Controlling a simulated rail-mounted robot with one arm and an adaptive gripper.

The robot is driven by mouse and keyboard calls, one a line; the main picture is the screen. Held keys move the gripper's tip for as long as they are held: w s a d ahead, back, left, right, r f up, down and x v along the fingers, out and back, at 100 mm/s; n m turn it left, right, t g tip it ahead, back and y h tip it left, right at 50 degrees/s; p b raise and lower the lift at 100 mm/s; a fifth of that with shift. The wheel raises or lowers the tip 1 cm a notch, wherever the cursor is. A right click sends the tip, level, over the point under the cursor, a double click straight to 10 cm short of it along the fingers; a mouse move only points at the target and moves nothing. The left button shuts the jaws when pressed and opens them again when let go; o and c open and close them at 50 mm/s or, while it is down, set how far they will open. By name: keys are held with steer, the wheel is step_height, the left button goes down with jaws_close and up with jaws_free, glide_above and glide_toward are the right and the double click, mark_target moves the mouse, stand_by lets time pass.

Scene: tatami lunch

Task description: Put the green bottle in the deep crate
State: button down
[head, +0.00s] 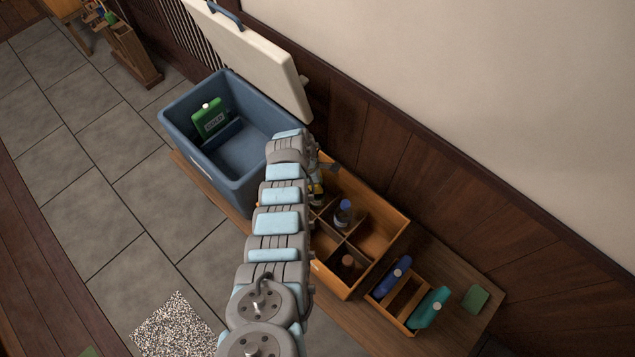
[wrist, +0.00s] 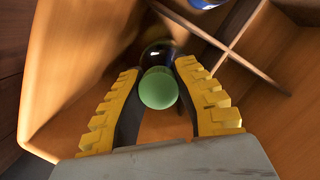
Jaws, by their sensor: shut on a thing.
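The green bottle shows in the wrist view as a round green top (wrist: 158,90) with a dark glossy part beyond it. My gripper (wrist: 160,72) has its two yellow fingers shut on it. The wooden crate with dividers, which looks like the deep crate, stands on the low bench in the head view (head: 381,238). Its wall (wrist: 75,65) and crossing dividers surround the held bottle in the wrist view. The bottle is over or inside the crate's far-end compartment; whether it touches the floor I cannot tell. In the head view my arm hides the bottle and most of the gripper.
A blue-capped bottle (head: 343,212) and a dark-topped one (head: 347,263) stand in the crate. A blue cooler (head: 176,125) with a raised lid holds a green pack (head: 210,121).

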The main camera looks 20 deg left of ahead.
steer(key=c, duration=1)
jaws_free()
steer(key=shift+f, duration=0.1)
steer(key=shift+o, duration=0.2)
steer(key=shift+p+v, duration=0.4)
steer(key=shift+v, duration=0.45)
steer(key=p+v, duration=0.2)
steer(key=v, duration=0.8)
steer(key=shift+r, duration=0.25)
